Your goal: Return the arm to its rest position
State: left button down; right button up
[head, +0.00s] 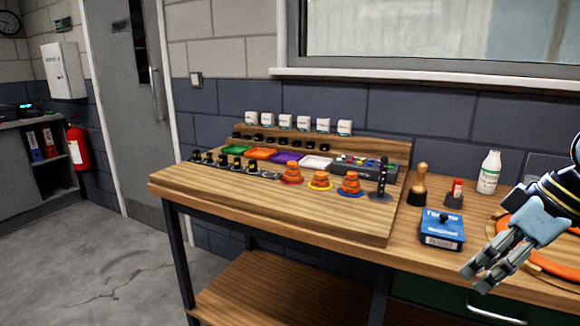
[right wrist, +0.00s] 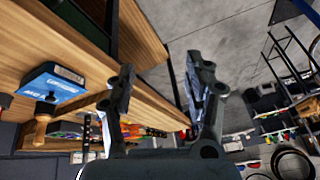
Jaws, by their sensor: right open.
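My right gripper (head: 484,272) is at the right of the head view, over the front part of the bench by the blue box. It also shows in the right wrist view (right wrist: 160,85), with its two fingers apart and nothing between them. The wooden bench (head: 290,222) stands below and to the left of it. My left gripper is not in the head view.
A blue box (head: 441,229) lies just left of my right gripper. A wooden-handled stamp (head: 418,186), a white bottle (head: 489,172) and an orange ring (head: 510,236) are near. Several orange cone stacks (head: 350,184) and coloured trays (head: 286,157) stand further left.

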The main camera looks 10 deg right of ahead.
jog(key=s+d+f+m+b, duration=0.1)
jog(key=s+f+m, duration=0.15)
jog(key=f, duration=0.85)
jog(key=s+d+f+m+h+b, duration=0.1)
jog(key=s+f+m, duration=0.15)
jog(key=f, duration=0.75)
jog(key=s+d+f+m+b, duration=0.15)
jog(key=s+f, duration=0.25)
jog(key=f, duration=0.7)
jog(key=s+a+f+g+h, duration=0.1)
jog(key=s+a+f, duration=0.2)
jog(key=s+f, duration=0.4)
jog(key=s+a+f+n+h+b, duration=0.1)
jog(key=s+a+f, duration=0.3)
jog(key=s+f, duration=0.4)
jog(key=s+a+f+g+h, duration=0.1)
jog(key=s+a+f, duration=0.3)
jog(key=s, duration=0.9)
notch_tip(320, 180, down, 4)
jog(key=shift+a+r+n+g, duration=0.1)
jog(key=shift+a+n+g, duration=0.05)
jog(key=shift+n+g, duration=0.2)
